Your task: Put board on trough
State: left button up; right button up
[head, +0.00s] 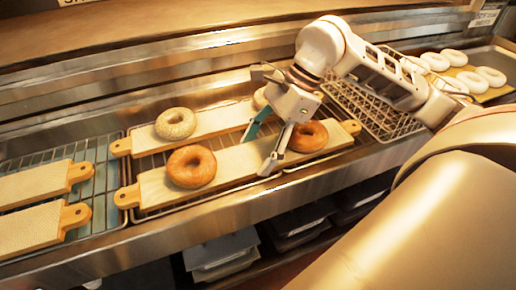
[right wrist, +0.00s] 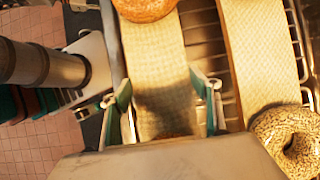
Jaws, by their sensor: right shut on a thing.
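My right gripper (head: 264,149) is shut across the board's width, between the bagels. In the right wrist view its fingers (right wrist: 166,105) stand at both long edges of the board (right wrist: 155,60). My left gripper is not in view.
A second board (head: 216,121) lies close behind, with a seeded bagel (head: 175,124) and a paler one partly hidden by my gripper. Two bare boards (head: 35,184) lie at the left. An empty wire rack (head: 372,110) and several white rings (head: 455,57) are at the right.

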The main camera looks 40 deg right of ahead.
jog(key=o, duration=1.5)
jog(key=p+v, duration=0.1)
jog(key=v, duration=1.1)
